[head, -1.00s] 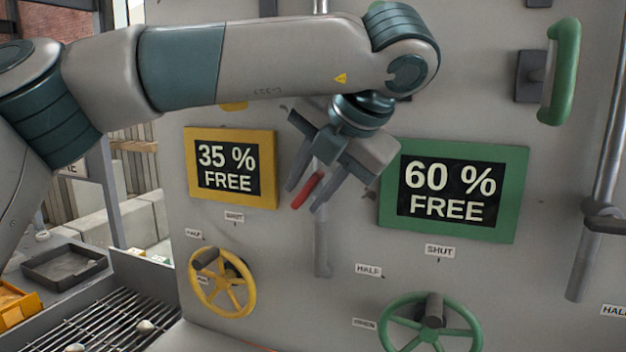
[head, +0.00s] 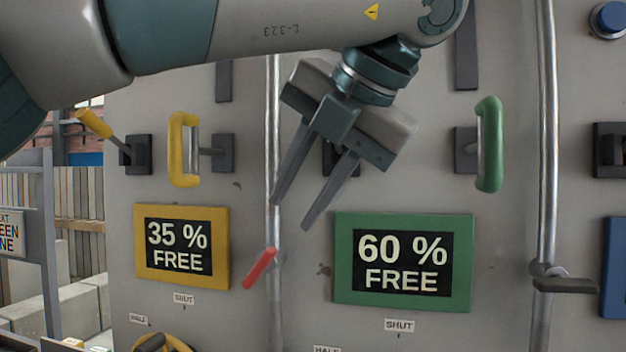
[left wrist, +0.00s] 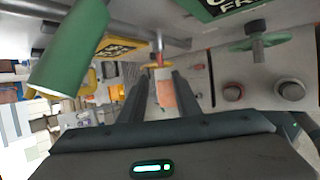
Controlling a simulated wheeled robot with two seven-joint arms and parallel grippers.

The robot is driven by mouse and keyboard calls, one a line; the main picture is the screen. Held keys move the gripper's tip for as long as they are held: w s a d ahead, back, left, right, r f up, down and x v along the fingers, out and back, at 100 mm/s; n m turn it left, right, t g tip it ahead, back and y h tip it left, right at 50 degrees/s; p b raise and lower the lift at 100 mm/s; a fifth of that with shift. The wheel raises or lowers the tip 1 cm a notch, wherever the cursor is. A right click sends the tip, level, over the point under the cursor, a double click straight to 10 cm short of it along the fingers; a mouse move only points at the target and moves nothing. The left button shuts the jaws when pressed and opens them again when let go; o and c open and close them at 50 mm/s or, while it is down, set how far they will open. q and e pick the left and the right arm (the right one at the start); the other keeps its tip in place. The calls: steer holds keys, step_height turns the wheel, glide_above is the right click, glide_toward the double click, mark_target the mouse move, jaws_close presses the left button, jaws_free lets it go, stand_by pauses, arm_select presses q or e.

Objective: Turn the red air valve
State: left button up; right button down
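The red air valve (head: 260,268) is a short red lever on a thin vertical pipe (head: 274,120), between the yellow and green signs. It is tilted, its lower end pointing down and left. My left gripper (head: 291,212) is above and to the right of the lever, fingers pointing down and left. The fingers are apart with nothing between them, and they do not touch the lever. In the left wrist view the open fingers (left wrist: 160,90) frame a reddish patch; I cannot tell whether all of it is the valve. My right gripper is not in view.
A yellow "35 % FREE" sign (head: 139,246) and a green "60 % FREE" sign (head: 343,260) flank the pipe. A yellow handle (head: 178,150) and a green handle (head: 489,145) stick out from the panel. A thicker pipe (head: 546,130) runs at the right.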

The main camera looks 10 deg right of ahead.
arm_select(q)
steer(key=v, duration=0.3)
steer(key=shift+s+d+r, duration=0.1)
steer(key=shift+r, duration=0.1)
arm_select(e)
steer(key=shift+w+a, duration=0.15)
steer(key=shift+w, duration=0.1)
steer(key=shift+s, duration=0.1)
arm_select(q)
steer(key=shift+f, duration=0.1)
